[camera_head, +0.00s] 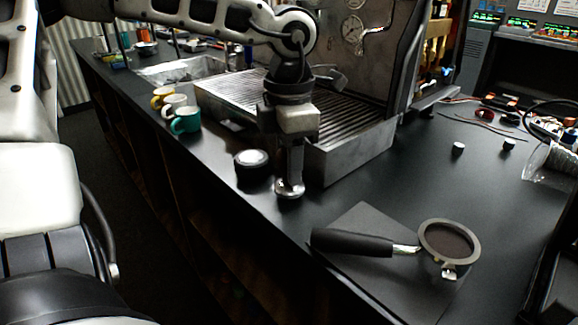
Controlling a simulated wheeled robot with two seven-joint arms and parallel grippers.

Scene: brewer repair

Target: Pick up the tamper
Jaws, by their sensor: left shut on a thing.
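My left gripper (294,150) hangs downward over the dark counter, in front of the espresso machine. It is shut on the tamper (290,188). The tamper's shiny round metal base shows just below the fingers, upright; its upper part is hidden by the gripper. I cannot tell for sure if the base touches the counter. My right gripper is not in view.
A round black-and-silver tool (252,158) stands just left of the tamper. A portafilter (352,243) with dark grounds in its basket lies on a mat (365,215) at front right. The espresso machine's drip tray (345,158) is close behind. Coloured cups (186,121) stand further left.

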